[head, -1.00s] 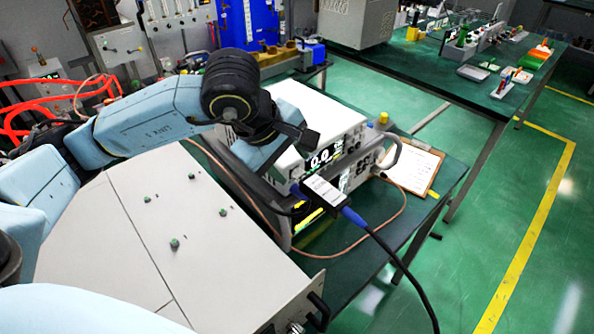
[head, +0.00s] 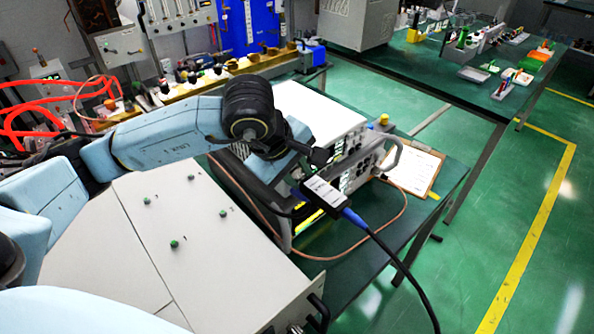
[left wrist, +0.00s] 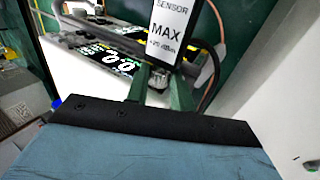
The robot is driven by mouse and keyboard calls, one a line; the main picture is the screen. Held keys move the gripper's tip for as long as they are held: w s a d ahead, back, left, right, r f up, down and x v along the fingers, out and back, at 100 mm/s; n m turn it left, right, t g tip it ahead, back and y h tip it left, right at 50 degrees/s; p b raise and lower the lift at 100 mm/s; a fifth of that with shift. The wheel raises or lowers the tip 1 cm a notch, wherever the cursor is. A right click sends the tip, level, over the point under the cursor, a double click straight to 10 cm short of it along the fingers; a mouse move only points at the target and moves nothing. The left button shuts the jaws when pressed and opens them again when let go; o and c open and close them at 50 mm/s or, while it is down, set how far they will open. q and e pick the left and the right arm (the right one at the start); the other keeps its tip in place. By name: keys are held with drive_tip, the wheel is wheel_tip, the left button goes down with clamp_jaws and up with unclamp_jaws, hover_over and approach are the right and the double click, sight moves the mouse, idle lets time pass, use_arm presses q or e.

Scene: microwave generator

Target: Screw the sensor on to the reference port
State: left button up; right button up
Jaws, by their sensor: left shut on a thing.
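The sensor (head: 326,194) is a dark block with a white label and blue ends, with a black cable leaving its near end. My left gripper (left wrist: 158,92) is shut on its connector end, which shows as a metal piece between the green fingers. In the left wrist view the sensor (left wrist: 170,30) reads "SENSOR MAX". The white meter (head: 322,115) with a grey handle stands behind it. Its lit display shows in the left wrist view (left wrist: 118,58). I cannot pick out the reference port, and my arm covers part of the meter front. My right gripper is not in view.
A large pale cabinet (head: 190,240) with green knobs fills the near left. A copper-coloured cable (head: 392,222) loops across the green bench. A clipboard (head: 412,170) lies right of the meter. The floor at the right is free.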

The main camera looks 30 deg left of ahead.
use_arm(q)
drive_tip(key=shift+w+r+g+p, duration=0.2)
drive_tip(key=shift+g+p, duration=0.1)
drive_tip(key=shift+g, duration=0.4)
drive_tip(key=shift+d+g+y, duration=0.1)
drive_tip(key=shift+g+y, duration=0.3)
drive_tip(key=shift+w+g, duration=0.1)
drive_tip(key=shift+g, duration=0.5)
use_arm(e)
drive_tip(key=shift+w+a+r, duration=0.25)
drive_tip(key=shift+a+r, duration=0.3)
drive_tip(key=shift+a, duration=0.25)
use_arm(q)
drive_tip(key=o, duration=0.9)
drive_tip(key=shift+o, duration=0.4)
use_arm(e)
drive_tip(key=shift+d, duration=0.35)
